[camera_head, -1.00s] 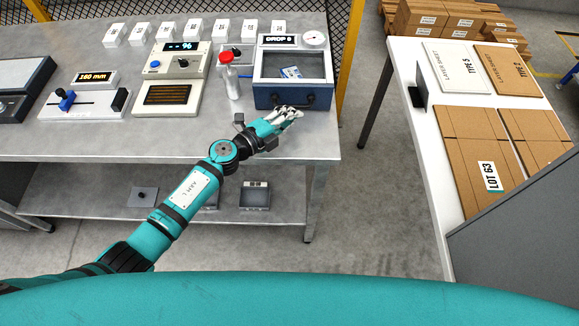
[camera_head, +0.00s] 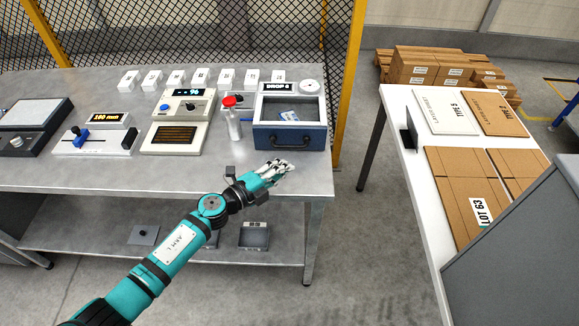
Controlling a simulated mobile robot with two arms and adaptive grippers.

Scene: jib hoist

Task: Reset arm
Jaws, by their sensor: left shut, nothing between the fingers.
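My left arm (camera_head: 170,249) reaches in from the bottom left in the head view. My left gripper (camera_head: 284,166) is shut and empty, over the front right part of the metal workbench (camera_head: 60,175). It is in front of the blue drop box (camera_head: 290,138), just below its dark handle in the picture, and looks apart from it. My right gripper is not in view.
A red-capped bottle (camera_head: 234,124) stands left of the box. A device reading 96 (camera_head: 185,103) and a slider device (camera_head: 95,142) stand further left. A white table (camera_head: 393,100) with cardboard sheets (camera_head: 461,188) is at the right. Bare floor lies between bench and table.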

